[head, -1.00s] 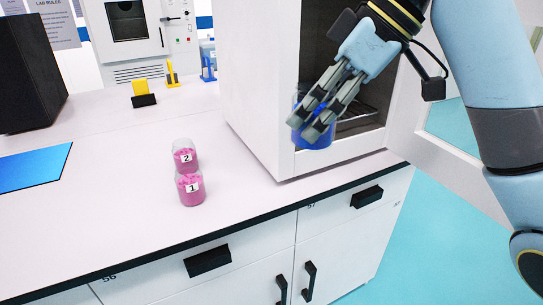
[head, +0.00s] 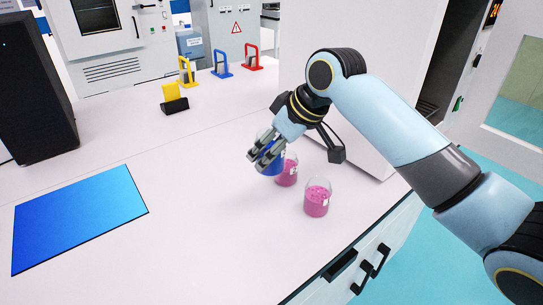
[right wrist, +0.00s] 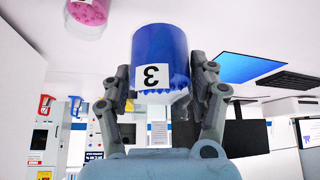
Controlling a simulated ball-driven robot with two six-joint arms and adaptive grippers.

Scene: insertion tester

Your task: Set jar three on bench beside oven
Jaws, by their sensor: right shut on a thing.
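Jar three (head: 270,167) has blue contents. Its label "3" reads upside down in the right wrist view (right wrist: 160,50). My right gripper (head: 258,162) is shut on it, one finger on each side, over the bench (head: 200,220) left of the white oven (head: 375,50). I cannot tell whether the jar's base touches the bench. One pink jar (head: 288,175) stands just right of the held jar, and a second pink jar (head: 317,202) stands nearer the front edge. My left gripper is out of view.
A blue mat (head: 80,215) lies at the left, by a black box (head: 35,85). A yellow-and-black holder (head: 173,98) and yellow, blue and red stands (head: 221,65) are at the back. The bench middle is clear. The oven door (head: 510,90) hangs open at right.

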